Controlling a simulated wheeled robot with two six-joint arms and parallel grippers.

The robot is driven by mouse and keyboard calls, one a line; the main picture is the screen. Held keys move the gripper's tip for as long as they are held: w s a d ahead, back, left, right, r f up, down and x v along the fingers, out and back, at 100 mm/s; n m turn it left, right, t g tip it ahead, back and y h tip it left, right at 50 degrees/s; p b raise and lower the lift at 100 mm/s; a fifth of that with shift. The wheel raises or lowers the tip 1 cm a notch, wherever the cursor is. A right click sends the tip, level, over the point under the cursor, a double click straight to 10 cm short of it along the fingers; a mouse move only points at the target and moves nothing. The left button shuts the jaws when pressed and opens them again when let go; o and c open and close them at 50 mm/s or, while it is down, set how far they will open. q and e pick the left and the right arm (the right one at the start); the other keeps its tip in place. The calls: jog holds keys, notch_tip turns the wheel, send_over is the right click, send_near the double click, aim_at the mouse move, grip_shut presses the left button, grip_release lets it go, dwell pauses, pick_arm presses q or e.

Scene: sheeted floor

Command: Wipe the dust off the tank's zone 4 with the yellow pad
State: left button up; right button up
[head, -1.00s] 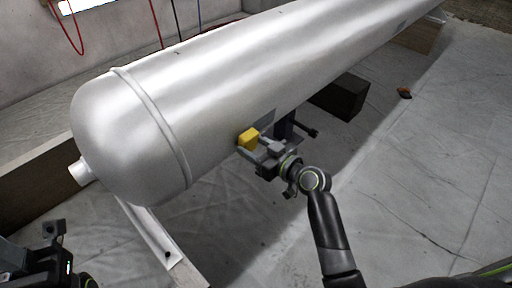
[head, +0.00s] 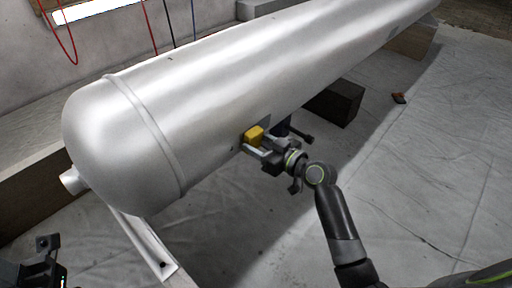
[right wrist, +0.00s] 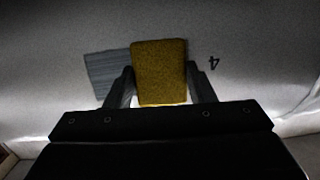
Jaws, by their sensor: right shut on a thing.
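The silver tank (head: 215,85) lies across the head view, its domed end at the left. My right gripper (head: 257,145) is shut on the yellow pad (head: 253,134) at the tank's lower near side. In the right wrist view the pad (right wrist: 160,72) sits between the two fingers, against or very near the tank wall (right wrist: 245,75). A grey dust patch (right wrist: 107,75) shows to the left of the pad and may run behind it. A "4" mark (right wrist: 214,63) is to the pad's right. My left gripper (head: 45,252) is at the lower left edge, partly cut off.
A dark block (head: 337,103) stands under the tank, and another block (head: 415,42) stands farther right. A pale metal rail (head: 145,245) slopes down below the domed end. A small orange-brown thing (head: 398,97) lies on the sheeted floor (head: 440,170). The floor at right is largely clear.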

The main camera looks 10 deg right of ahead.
aim_at(238, 145)
jog(key=shift+a, duration=0.1)
jog(key=shift+s+a+r+p, duration=0.1)
jog(key=shift+s+a, duration=0.2)
jog(key=shift+a, duration=0.25)
jog(key=shift+s+a+p, duration=0.15)
jog(key=shift+s+a, duration=0.15)
jog(key=shift+a, duration=0.3)
jog(key=shift+s+a+r+p, duration=0.1)
jog(key=shift+s+a, duration=0.2)
jog(key=shift+a, duration=0.25)
jog(key=shift+s, duration=0.1)
jog(key=shift+s+d+f, duration=0.2)
jog(key=shift+s, duration=0.4)
jog(key=shift+s+d+f, duration=0.2)
jog(key=shift+s+d, duration=0.5)
jog(key=shift+s, duration=0.2)
jog(key=shift+s+d+f, duration=0.15)
jog(key=shift+s+d, duration=0.55)
jog(key=shift+s, duration=0.2)
jog(key=shift+s+d+f+b, duration=0.15)
jog(key=shift+s+d+b, duration=0.15)
jog(key=shift+s+d, duration=0.25)
jog(key=shift+s+d+f+b, duration=0.1)
jog(key=shift+s+d+b, duration=0.2)
jog(key=shift+s, duration=0.4)
